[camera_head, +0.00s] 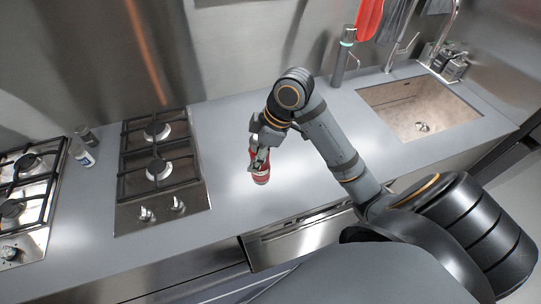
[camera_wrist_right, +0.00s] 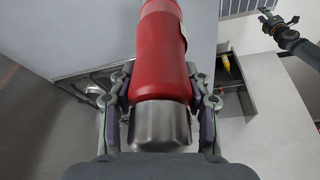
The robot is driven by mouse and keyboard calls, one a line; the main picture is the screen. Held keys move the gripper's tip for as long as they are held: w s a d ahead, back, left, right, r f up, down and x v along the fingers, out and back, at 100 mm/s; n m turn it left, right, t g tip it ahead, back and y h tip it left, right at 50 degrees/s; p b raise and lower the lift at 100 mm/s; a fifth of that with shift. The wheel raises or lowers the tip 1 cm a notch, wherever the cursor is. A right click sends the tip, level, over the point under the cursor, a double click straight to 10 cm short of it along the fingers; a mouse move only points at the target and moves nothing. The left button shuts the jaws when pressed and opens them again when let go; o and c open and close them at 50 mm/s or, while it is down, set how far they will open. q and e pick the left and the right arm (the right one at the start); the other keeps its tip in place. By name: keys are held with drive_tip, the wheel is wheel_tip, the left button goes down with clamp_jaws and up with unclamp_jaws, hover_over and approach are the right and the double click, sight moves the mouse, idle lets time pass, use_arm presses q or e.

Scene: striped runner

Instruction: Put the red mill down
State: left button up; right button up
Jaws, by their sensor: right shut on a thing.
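The red mill (camera_head: 261,176) is in my right gripper (camera_head: 259,158), over the grey counter (camera_head: 228,130) between the cooktop and the sink. In the right wrist view the mill (camera_wrist_right: 162,55) has a red body and a silver end, and the fingers (camera_wrist_right: 160,112) close on it from both sides. Whether the mill touches the counter is hard to tell. My left gripper is not in the head view.
A gas cooktop (camera_head: 133,214) lies to the left of the mill, with a second cooktop (camera_head: 36,215) and small jars (camera_head: 84,157) farther left. A sink (camera_head: 402,106) and a dark bottle (camera_head: 342,62) are at the right. An open drawer (camera_head: 300,240) shows below the counter front.

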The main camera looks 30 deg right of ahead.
drive_tip(key=d+f+b, duration=0.1)
drive_tip(key=b, duration=0.1)
drive_tip(key=d+f+b, duration=0.1)
drive_tip(key=b, duration=0.1)
drive_tip(key=shift+w, duration=0.3)
drive_tip(key=shift+d+f+b, duration=0.45)
drive_tip(key=shift+d+b, duration=0.1)
drive_tip(key=shift+b, duration=0.25)
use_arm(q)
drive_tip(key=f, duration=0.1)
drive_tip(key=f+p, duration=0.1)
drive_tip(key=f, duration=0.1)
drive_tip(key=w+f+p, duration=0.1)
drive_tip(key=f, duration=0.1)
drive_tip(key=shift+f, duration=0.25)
use_arm(e)
drive_tip(key=w+d+f, duration=0.2)
drive_tip(key=d+f, duration=0.1)
drive_tip(key=f, duration=0.3)
drive_tip(key=shift+d+f, duration=0.2)
drive_tip(key=shift+f, duration=0.2)
drive_tip(key=o, duration=1.3)
drive_tip(key=shift+f, duration=0.1)
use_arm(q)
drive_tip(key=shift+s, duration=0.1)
